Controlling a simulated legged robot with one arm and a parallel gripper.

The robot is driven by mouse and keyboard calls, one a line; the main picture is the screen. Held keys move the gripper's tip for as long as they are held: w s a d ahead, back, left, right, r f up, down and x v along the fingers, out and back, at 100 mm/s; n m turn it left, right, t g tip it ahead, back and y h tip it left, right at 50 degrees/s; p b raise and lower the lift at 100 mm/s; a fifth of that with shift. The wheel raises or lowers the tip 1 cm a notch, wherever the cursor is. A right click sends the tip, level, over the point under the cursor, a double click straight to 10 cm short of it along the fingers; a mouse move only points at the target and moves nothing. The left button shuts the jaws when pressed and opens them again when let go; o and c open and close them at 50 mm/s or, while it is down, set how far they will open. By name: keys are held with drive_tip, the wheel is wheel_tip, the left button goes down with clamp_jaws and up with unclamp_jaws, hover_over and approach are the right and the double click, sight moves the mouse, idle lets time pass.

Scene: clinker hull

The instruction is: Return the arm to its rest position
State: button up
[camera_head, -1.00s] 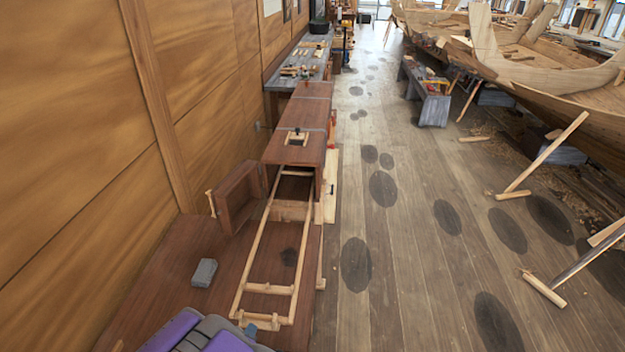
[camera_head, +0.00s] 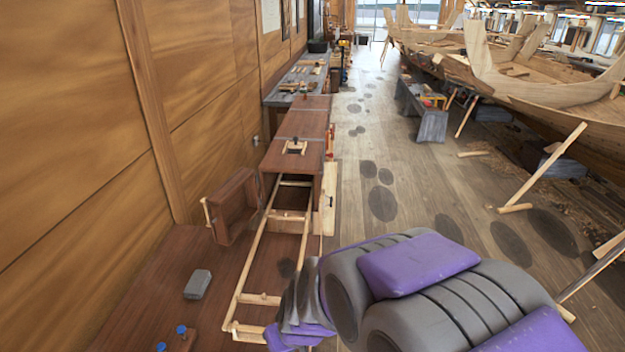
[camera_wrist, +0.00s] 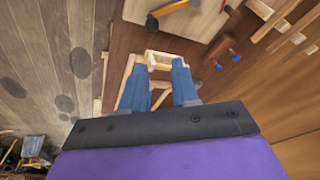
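My gripper (camera_wrist: 158,66) shows in the wrist view as two blue fingers held apart. Nothing is visibly held between them; wooden rails of the frame (camera_wrist: 160,58) show beyond, at a distance I cannot judge. In the head view my purple and grey arm fills the lower right and covers part of the bench and floor. The fingers cannot be made out there.
A long wooden frame (camera_head: 252,262) runs from a cabinet (camera_head: 290,152) along the brown bench (camera_head: 160,285). An open wooden box (camera_head: 233,205) and a grey block (camera_head: 198,284) are left of it. The boat hull (camera_head: 545,95) stands right, propped by struts. Floor (camera_head: 410,165) lies between.

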drive_tip(key=s+d+r+m+g+h+b, duration=0.1)
drive_tip(key=s+d+r+m+g+b, duration=0.1)
drive_tip(key=s+d, duration=0.8)
drive_tip(key=s+d+r+m+g+h+b, duration=0.1)
drive_tip(key=s+d+r+m+g+h, duration=0.1)
drive_tip(key=s+d, duration=0.8)
drive_tip(key=shift+s+r+m+b, duration=0.4)
drive_tip(key=shift+s+m, duration=0.3)
drive_tip(key=shift+s, duration=0.25)
